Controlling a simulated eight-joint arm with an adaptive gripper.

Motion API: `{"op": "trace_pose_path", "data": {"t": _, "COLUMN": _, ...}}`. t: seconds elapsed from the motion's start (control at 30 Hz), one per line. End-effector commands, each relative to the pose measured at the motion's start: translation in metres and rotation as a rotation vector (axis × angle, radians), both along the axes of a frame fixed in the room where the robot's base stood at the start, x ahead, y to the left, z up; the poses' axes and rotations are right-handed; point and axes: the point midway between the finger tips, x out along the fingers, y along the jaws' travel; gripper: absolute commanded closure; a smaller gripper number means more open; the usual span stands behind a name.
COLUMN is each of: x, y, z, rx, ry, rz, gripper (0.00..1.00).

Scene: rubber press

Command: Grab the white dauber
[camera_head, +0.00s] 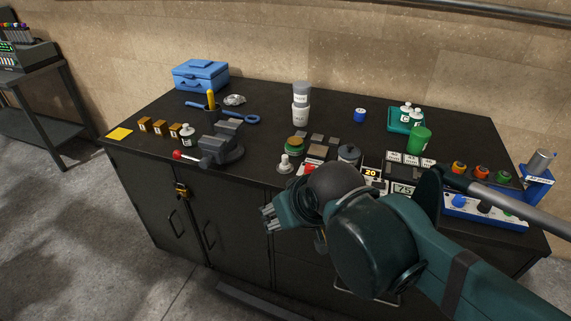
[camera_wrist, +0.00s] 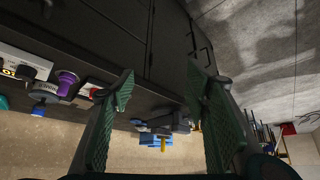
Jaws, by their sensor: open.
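A small white knobbed piece (camera_head: 285,163), which looks like the white dauber, stands upright near the front edge of the dark bench, left of a red-topped block. My gripper (camera_head: 268,217) is in front of the bench, below and apart from this piece. In the wrist view my gripper (camera_wrist: 160,84) has its two green ridged fingers wide apart with nothing between them. I cannot make out the dauber for certain in the wrist view.
The bench top (camera_head: 262,142) has free room at its middle. A vise (camera_head: 222,145) stands left of the dauber.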

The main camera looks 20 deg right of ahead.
Motion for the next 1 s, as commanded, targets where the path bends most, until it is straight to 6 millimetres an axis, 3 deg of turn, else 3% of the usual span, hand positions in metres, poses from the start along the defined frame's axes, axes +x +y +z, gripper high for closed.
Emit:
{"op": "trace_pose_path", "data": {"t": 0.17, "x": 0.000, "y": 0.000, "z": 0.000, "rx": 0.000, "ry": 0.000, "rz": 0.000, "gripper": 0.53}}
{"op": "trace_pose_path", "data": {"t": 0.3, "x": 0.000, "y": 0.000, "z": 0.000, "rx": 0.000, "ry": 0.000, "rz": 0.000, "gripper": 0.69}}
{"op": "trace_pose_path", "data": {"t": 0.73, "x": 0.002, "y": -0.001, "z": 0.003, "rx": 0.004, "ry": 0.004, "rz": -0.008, "gripper": 0.69}}
{"op": "trace_pose_path", "data": {"t": 1.0, "x": 0.017, "y": -0.005, "z": 0.020, "rx": 0.035, "ry": 0.038, "rz": -0.062, "gripper": 0.69}}
